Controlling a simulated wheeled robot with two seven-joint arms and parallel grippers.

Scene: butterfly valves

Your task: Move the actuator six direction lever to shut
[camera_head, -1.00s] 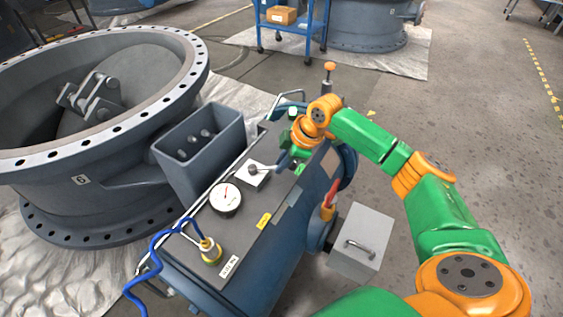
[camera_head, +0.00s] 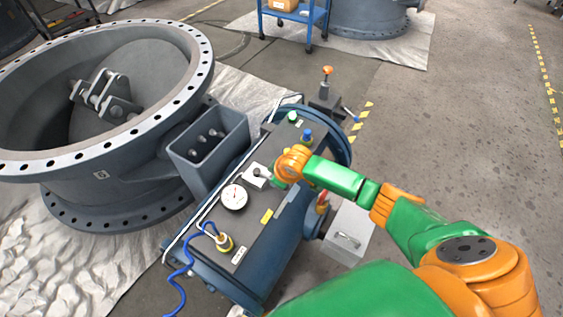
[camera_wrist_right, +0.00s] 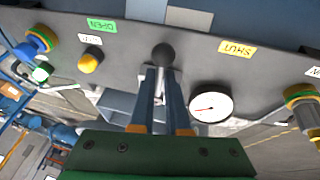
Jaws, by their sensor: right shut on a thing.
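The direction lever sits on the dark top panel of the actuator (camera_head: 256,238), beside the large valve marked 6. Its dark round hub (camera_wrist_right: 163,54) shows in the right wrist view, with the lever arm running between my fingers. In the wrist view the yellow SHUT label (camera_wrist_right: 237,48) is to the right of the lever and the green OPEN label (camera_wrist_right: 101,25) to the left. My left gripper is not in view.
A white gauge (camera_head: 234,197) and a brass fitting with a blue hose (camera_head: 224,242) lie along the panel. Green and blue knobs (camera_head: 307,135) stand at its far end. A grey box (camera_head: 347,234) is at the actuator's right. The floor further right is clear.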

